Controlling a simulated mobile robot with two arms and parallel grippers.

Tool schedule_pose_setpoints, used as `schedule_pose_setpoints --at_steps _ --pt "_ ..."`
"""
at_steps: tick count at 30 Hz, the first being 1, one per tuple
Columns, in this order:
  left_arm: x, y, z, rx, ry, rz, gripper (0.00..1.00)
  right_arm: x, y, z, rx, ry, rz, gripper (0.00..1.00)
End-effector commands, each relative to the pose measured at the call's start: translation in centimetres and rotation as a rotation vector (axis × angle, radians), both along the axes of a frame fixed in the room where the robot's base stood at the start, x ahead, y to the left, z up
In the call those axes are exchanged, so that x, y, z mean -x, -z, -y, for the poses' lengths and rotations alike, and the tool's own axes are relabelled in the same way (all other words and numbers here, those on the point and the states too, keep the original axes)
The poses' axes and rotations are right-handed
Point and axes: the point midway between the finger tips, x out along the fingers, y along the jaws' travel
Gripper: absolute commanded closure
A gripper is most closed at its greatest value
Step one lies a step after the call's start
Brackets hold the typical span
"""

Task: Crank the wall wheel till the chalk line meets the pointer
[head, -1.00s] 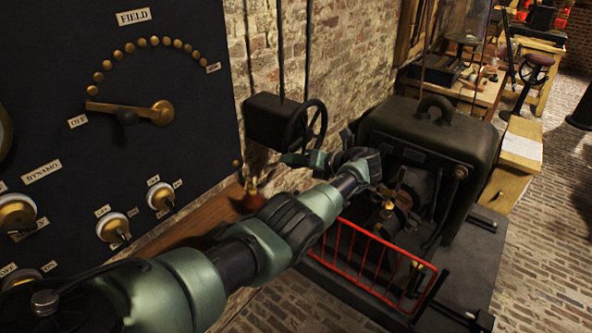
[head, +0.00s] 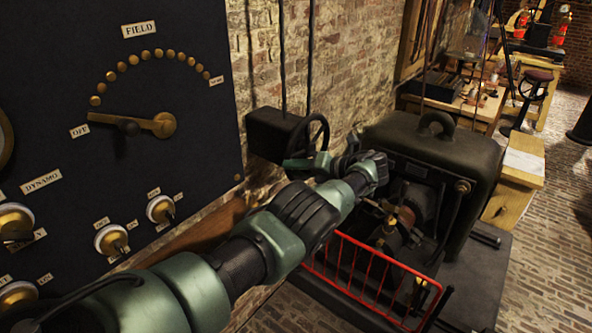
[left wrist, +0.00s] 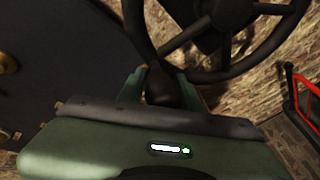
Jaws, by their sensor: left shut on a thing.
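The wall wheel (head: 321,124) is a dark spoked handwheel at the side of a black box (head: 273,134) on the brick wall. In the left wrist view its rim and spokes (left wrist: 137,30) fill the top. My left gripper (head: 296,162) is at the lower part of the wheel. In the left wrist view my left gripper (left wrist: 165,88) has its green fingers on both sides of a dark handle (left wrist: 160,78) by the rim, shut on it. I cannot make out the chalk line or the pointer in either view. My right gripper is not in view.
A dark panel (head: 60,75) with brass studs and a FIELD lever (head: 110,118) stands at left. A black dynamo (head: 430,135) with a red guard rail (head: 370,263) stands right of the wheel, close to my forearm. Open brick floor (head: 555,240) lies at far right.

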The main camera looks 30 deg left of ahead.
Motion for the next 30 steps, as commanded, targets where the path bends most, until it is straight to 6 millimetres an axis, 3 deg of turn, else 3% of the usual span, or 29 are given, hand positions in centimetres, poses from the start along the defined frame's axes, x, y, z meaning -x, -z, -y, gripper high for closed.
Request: schedule_pose_setpoints --at_steps 7,8,9,24,30 --pt "-0.6 -0.7 0.2 -0.001 0.017 0.017 1.0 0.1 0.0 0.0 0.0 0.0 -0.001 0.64" --pt "-0.6 -0.7 0.2 -0.001 0.017 0.017 0.57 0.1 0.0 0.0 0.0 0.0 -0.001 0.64" --pt "-0.7 -0.7 0.2 -0.001 0.017 0.017 0.48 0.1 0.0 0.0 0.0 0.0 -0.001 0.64" --pt "-0.3 -0.2 0.2 0.001 0.009 0.006 0.48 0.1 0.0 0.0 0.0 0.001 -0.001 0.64" --pt "-0.4 -1.0 2.3 0.002 0.012 0.008 0.48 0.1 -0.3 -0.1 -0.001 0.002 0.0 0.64"
